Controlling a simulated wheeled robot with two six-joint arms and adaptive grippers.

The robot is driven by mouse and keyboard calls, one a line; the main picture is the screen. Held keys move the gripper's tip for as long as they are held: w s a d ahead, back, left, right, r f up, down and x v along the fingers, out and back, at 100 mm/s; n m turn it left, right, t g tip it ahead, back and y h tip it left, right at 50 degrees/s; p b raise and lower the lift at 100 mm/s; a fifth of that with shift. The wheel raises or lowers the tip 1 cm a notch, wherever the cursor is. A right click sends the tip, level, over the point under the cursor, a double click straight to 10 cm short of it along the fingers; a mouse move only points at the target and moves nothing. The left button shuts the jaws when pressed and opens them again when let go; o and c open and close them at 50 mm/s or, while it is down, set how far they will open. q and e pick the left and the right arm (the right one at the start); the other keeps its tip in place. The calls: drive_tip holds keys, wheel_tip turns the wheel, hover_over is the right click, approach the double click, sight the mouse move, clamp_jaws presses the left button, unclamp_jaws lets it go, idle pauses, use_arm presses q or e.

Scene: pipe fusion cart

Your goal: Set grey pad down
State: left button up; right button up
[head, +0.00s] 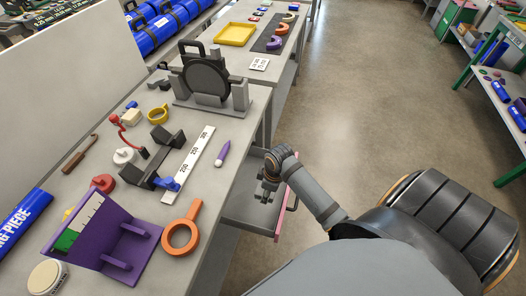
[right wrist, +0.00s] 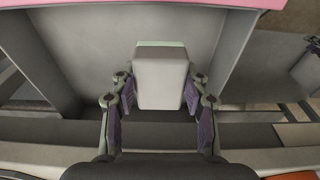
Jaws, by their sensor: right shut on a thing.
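The grey pad (right wrist: 160,75), a pale block with a faint greenish far edge, is between the two fingers of my right gripper (right wrist: 161,95) in the right wrist view. The gripper is shut on it. An open grey drawer with a pink front (head: 291,207) lies around and below the pad; I cannot tell whether the pad touches the drawer floor. In the head view my right gripper (head: 267,191) is over the drawer, and the pad is too small to make out there. My left gripper is not in view.
The workbench beside the drawer holds an orange ring with a handle (head: 182,235), a purple bracket (head: 120,240), a white ruler (head: 188,165), a purple marker (head: 222,153) and a dark clamp machine (head: 206,78). The floor (head: 350,90) on the right is clear.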

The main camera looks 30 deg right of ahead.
drive_tip(key=w+d+f, duration=0.1)
drive_tip(key=f, duration=0.1)
drive_tip(key=w+d+f, duration=0.1)
drive_tip(key=w+f, duration=0.1)
drive_tip(key=w+d+f, duration=0.1)
drive_tip(key=shift+w+f, duration=0.35)
drive_tip(key=shift+f, duration=0.05)
drive_tip(key=shift+w+d+f, duration=0.1)
drive_tip(key=shift+d+f, duration=0.05)
drive_tip(key=shift+f, duration=0.05)
wheel_tip(320, 180, down, 3)
drive_tip(key=shift+w+f, duration=0.1)
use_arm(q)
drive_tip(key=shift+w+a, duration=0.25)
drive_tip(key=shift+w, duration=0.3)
use_arm(e)
drive_tip(key=shift+f, duration=0.1)
drive_tip(key=shift+f, duration=0.1)
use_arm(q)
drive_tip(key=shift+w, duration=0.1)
use_arm(e)
drive_tip(key=o, duration=1)
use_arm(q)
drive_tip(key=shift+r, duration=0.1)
